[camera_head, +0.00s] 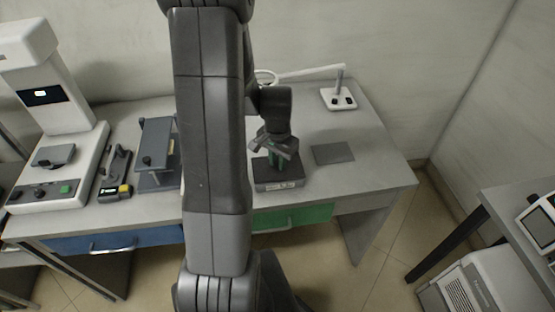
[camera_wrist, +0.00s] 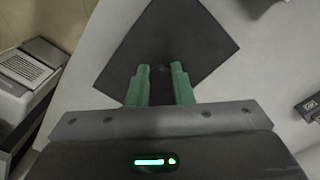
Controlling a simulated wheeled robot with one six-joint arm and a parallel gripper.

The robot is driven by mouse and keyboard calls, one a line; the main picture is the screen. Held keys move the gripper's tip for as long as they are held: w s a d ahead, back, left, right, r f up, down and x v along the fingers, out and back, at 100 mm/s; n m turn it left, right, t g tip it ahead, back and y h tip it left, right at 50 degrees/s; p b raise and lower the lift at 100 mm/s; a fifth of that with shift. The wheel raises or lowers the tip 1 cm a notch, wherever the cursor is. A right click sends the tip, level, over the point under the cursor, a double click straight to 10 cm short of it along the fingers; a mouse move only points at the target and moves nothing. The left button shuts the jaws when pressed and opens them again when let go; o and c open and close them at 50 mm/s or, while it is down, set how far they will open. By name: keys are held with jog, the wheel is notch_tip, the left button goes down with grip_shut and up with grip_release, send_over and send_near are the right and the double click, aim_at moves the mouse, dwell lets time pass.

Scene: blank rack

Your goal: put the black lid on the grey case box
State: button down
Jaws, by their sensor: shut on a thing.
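The black lid (camera_wrist: 195,40) is a dark square plate under my gripper's fingertips in the wrist view, turned at an angle to them. My gripper (camera_wrist: 161,68) has two green fingers shut on a small dark part at its middle. In the head view my gripper (camera_head: 277,160) points down at the grey case box (camera_head: 281,186), which has a pale label on its front. The lid looks to be over the box, but I cannot tell whether it rests on it. The box is not clear in the wrist view.
A flat dark grey pad (camera_head: 333,153) lies right of the box. A lamp (camera_head: 338,98) stands behind it. On the left are a grey stand (camera_head: 157,150), a black tool (camera_head: 115,178) and a white machine (camera_head: 52,100). The table is clear near its front right corner.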

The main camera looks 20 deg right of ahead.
aim_at(277, 162)
jog(key=shift+f, duration=0.4)
jog(key=c, duration=1.2)
grip_release()
jog(key=shift+r, duration=0.15)
notch_tip(277, 162, up, 14)
jog(key=shift+f+b, duration=0.2)
jog(key=shift+b, duration=0.1)
jog(key=shift+f, duration=0.15)
